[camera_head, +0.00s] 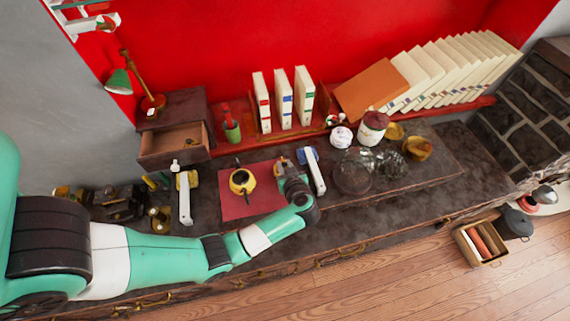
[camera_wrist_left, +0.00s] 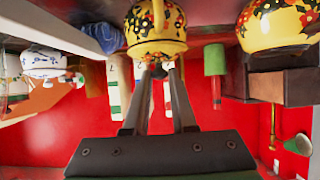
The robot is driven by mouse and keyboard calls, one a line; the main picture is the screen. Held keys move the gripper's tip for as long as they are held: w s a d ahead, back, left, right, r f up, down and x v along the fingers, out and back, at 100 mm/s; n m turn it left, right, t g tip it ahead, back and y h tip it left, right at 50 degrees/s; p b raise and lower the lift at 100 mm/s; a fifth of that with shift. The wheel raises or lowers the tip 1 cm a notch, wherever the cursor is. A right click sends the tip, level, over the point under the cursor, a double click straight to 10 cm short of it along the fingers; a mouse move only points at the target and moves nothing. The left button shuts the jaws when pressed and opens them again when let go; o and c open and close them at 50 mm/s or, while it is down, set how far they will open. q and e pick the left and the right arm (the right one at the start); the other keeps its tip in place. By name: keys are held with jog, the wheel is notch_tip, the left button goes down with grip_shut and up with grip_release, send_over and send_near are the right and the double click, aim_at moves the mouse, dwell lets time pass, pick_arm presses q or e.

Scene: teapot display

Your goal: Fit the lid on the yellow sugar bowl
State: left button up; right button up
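The yellow sugar bowl (camera_head: 242,184) stands on the red mat (camera_head: 262,200), its top dark and open. It also shows at the upper right of the left wrist view (camera_wrist_left: 275,25), with a floral pattern. My left gripper (camera_head: 281,172) is to the right of the bowl, over the mat's right side. In the left wrist view its fingertips (camera_wrist_left: 160,70) close around the narrow end of a yellow floral lid (camera_wrist_left: 156,25). Only a small yellow patch of the lid (camera_head: 279,168) shows in the head view. My right gripper is not in view.
Glass vessels (camera_head: 355,172) stand to the right.

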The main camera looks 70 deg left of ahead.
pick_arm(q)
jog(key=o, duration=0.5)
jog(key=p+v, duration=0.3)
jog(key=v, duration=0.8)
jog(key=shift+d, duration=0.3)
